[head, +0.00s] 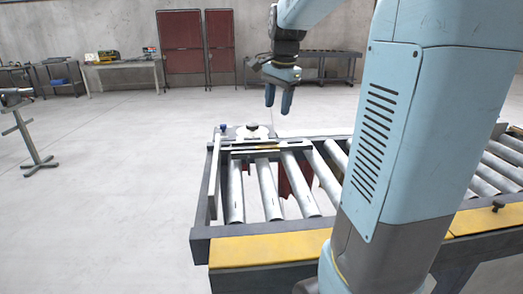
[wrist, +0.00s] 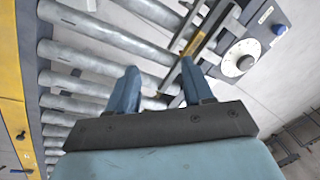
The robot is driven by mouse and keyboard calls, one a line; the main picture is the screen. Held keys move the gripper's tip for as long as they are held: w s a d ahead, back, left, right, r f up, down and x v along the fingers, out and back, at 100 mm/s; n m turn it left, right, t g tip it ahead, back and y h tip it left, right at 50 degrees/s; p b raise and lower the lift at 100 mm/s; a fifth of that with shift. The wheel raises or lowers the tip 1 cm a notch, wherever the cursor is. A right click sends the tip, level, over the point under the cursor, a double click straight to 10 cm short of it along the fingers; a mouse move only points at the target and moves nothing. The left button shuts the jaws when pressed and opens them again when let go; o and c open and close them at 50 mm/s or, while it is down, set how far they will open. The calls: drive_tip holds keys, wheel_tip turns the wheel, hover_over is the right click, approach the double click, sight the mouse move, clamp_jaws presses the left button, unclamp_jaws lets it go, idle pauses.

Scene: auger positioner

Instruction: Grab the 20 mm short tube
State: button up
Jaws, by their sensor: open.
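My gripper (head: 279,100) hangs fingers down above the far end of a roller conveyor (head: 200,243) in the head view. Its two blue fingers are apart in the wrist view (wrist: 158,76), with nothing seen held between them. Beyond the fingers lie the rollers and a dark-railed positioner (wrist: 208,30) with a pale round dial (wrist: 240,58) and a blue knob (wrist: 280,30). The positioner's light plate and dial (head: 252,128) also show at the conveyor's far end in the head view. I cannot pick out a 20 mm short tube for sure among the grey rollers and rails.
My arm covers the right-middle of the head view and hides part of the conveyor. A yellow edge strip (head: 270,249) runs along its near side. A grey stand (head: 28,140) is at left; benches (head: 125,63) and red panels (head: 181,45) are at the back.

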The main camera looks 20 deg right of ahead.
sight(281, 146)
drive_tip(key=w+d+f+m+g, duration=0.1)
drive_tip(key=w+d+f+m, duration=0.25)
drive_tip(key=w, duration=0.25)
drive_tip(key=w+d+f+m+g, duration=0.1)
drive_tip(key=w+d+f+m, duration=0.3)
drive_tip(key=w, duration=0.3)
drive_tip(key=f, duration=1.2)
drive_tip(key=shift+s+d+f, duration=0.15)
drive_tip(key=shift+d+f, duration=0.15)
drive_tip(key=shift+d, duration=0.05)
drive_tip(key=shift+c, duration=0.4)
clamp_jaws()
